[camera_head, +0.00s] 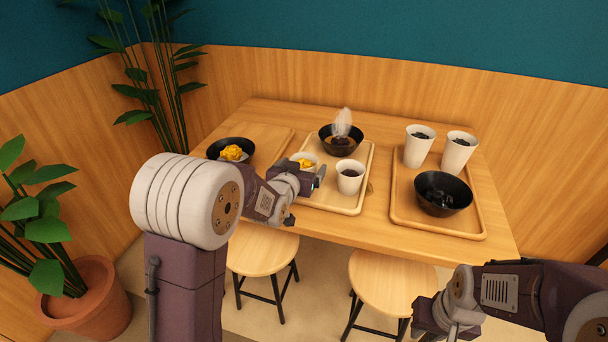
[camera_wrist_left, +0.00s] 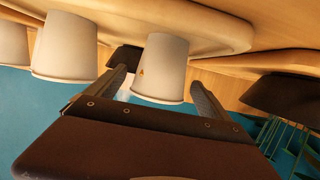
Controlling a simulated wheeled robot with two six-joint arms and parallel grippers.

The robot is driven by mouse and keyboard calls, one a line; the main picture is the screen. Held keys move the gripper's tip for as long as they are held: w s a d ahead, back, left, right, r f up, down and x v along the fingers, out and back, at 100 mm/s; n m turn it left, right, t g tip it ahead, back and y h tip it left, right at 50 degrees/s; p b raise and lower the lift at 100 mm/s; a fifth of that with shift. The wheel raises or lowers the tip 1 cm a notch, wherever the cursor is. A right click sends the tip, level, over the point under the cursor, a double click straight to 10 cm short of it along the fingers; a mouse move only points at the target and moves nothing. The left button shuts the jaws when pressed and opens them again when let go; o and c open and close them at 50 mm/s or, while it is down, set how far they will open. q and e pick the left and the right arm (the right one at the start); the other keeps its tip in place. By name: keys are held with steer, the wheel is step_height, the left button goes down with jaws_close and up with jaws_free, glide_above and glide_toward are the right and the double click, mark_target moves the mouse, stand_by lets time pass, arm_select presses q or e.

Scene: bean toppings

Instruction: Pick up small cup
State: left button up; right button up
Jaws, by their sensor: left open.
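The small white cup (camera_head: 349,182) with dark contents stands upright at the front right of the middle wooden tray (camera_head: 343,208). My left gripper (camera_head: 319,178) is open just to the left of the cup, low over the tray. The left wrist view looks upside down; there the small cup (camera_wrist_left: 161,68) shows in the gap between the two spread fingers of my left gripper (camera_wrist_left: 158,80). I cannot tell whether a finger touches it. My right gripper (camera_head: 436,322) is at the bottom right, away from the table, its jaws unclear.
A steaming dark bowl (camera_head: 341,141) and a small bowl of yellow food (camera_head: 302,159) are near the cup. Another dark bowl (camera_head: 230,150) stands left. The right tray (camera_head: 408,205) holds two taller cups (camera_head: 419,146) (camera_head: 458,153) and a dark bowl (camera_head: 443,194). Two stools stand in front.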

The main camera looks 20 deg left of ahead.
mark_target(307, 161)
arm_select(q)
steer(key=x, duration=0.4)
steer(key=shift+w+f+b, duration=0.1)
steer(key=shift+w+b, duration=0.15)
steer(key=shift+b, duration=0.15)
steer(key=shift+c, duration=0.9)
steer(key=c, duration=1.4)
step_height(307, 161, up, 5)
steer(key=p, duration=0.3)
steer(key=shift+f+p, duration=0.2)
steer(key=shift+p, duration=0.1)
steer(key=d+r+p, duration=0.2)
steer(key=d+p, duration=0.1)
steer(key=d, duration=0.1)
steer(key=d+r+p, duration=0.2)
steer(key=d+p, duration=0.1)
steer(key=s+d+r+p, duration=0.1)
steer(key=d+r+p, duration=0.1)
steer(key=d+p, duration=0.1)
steer(key=shift+d+r, duration=0.25)
steer(key=shift+d, duration=0.55)
